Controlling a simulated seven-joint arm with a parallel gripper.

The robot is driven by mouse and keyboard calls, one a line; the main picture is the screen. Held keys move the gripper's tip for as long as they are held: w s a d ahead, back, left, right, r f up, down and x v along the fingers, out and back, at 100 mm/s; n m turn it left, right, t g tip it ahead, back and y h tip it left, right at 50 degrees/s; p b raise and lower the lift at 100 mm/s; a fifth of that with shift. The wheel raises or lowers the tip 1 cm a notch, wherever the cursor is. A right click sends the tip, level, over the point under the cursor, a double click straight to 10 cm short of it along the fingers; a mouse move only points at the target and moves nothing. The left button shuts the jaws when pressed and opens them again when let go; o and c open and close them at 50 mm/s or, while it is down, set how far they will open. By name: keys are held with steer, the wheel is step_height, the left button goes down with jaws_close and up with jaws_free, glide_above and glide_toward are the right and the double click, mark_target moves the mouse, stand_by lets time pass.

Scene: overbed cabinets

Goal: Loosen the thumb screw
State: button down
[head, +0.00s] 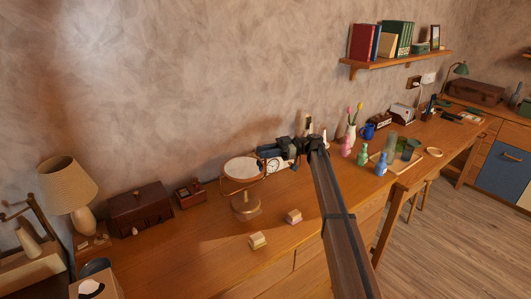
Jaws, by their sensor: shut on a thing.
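A round, pale tilting disc (242,169), like a small mirror, sits in a brass fork on a round brass base (245,206) on the wooden desk. My gripper (263,154) reaches in from the right and is shut at the right side of the disc's frame, where the thumb screw appears to be. The thumb screw is too small and too covered by the fingers to make out. The disc is tilted so that its face shows to the camera.
A small clock (273,165) stands close behind the gripper. Two small blocks (258,241) (294,216) lie in front of the stand. A dark red box (141,208) and a lamp (67,188) stand left. Vases (345,146) and cups stand right.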

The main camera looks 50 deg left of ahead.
steer(key=shift+n+h, duration=0.3)
steer(key=shift+h, duration=0.1)
steer(key=c, duration=1)
jaws_free()
steer(key=shift+w, duration=0.1)
steer(key=v, duration=1.1)
steer(key=shift+w+d+f, duration=0.1)
steer(key=shift+w+f, duration=0.05)
steer(key=shift+w, duration=0.2)
